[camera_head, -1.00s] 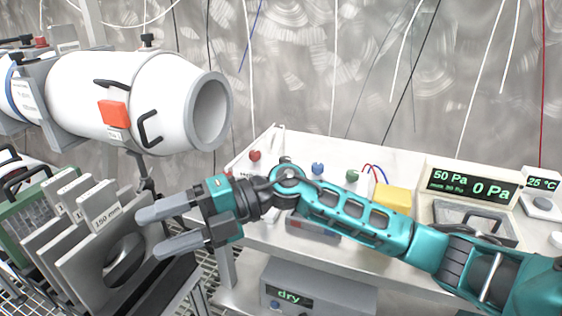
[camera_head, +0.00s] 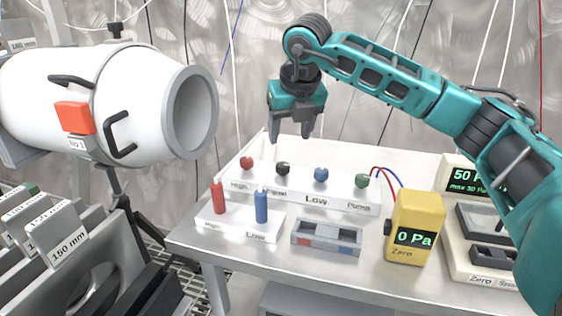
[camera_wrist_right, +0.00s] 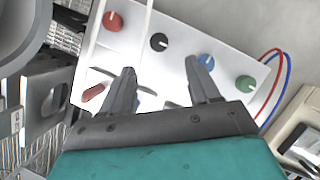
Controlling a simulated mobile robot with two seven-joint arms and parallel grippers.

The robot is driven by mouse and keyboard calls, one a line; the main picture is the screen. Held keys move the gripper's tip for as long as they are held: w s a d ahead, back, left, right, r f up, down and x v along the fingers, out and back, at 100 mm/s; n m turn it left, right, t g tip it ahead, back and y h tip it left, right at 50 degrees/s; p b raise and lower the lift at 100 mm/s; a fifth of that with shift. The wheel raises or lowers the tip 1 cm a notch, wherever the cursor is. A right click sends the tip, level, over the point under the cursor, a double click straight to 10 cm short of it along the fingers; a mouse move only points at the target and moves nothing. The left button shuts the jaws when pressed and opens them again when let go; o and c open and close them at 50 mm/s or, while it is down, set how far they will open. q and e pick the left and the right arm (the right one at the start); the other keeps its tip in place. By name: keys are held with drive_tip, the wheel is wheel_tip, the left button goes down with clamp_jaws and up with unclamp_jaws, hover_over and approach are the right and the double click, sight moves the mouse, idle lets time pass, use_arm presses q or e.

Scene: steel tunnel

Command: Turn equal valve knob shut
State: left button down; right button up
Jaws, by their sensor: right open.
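The valve panel (camera_head: 330,200) on the bench carries a row of knobs. The black equal knob (camera_head: 283,168) sits between the red high knob (camera_head: 247,162) and the blue low knob (camera_head: 321,175). In the right wrist view the black knob (camera_wrist_right: 158,42) shows a white pointer line on its face. My right gripper (camera_head: 290,137) is open and empty, pointing down above the panel near the black knob. In the wrist view its fingertips (camera_wrist_right: 160,72) are apart, with the black knob just beyond the gap between them. My left gripper is not in view.
A green knob (camera_head: 362,181) is at the panel's right end. In front stand a red post (camera_head: 218,198), a blue post (camera_head: 262,207), a grey tray (camera_head: 327,246) and a yellow gauge (camera_head: 413,222). A large white cylinder (camera_head: 120,105) is at the left.

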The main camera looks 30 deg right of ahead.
sight(283, 165)
drive_tip(key=b+x, duration=0.1)
drive_tip(key=x, duration=0.9)
drive_tip(key=shift+b, duration=0.3)
drive_tip(key=shift+f, duration=0.1)
drive_tip(key=shift+c, duration=0.8)
drive_tip(key=c, duration=0.9)
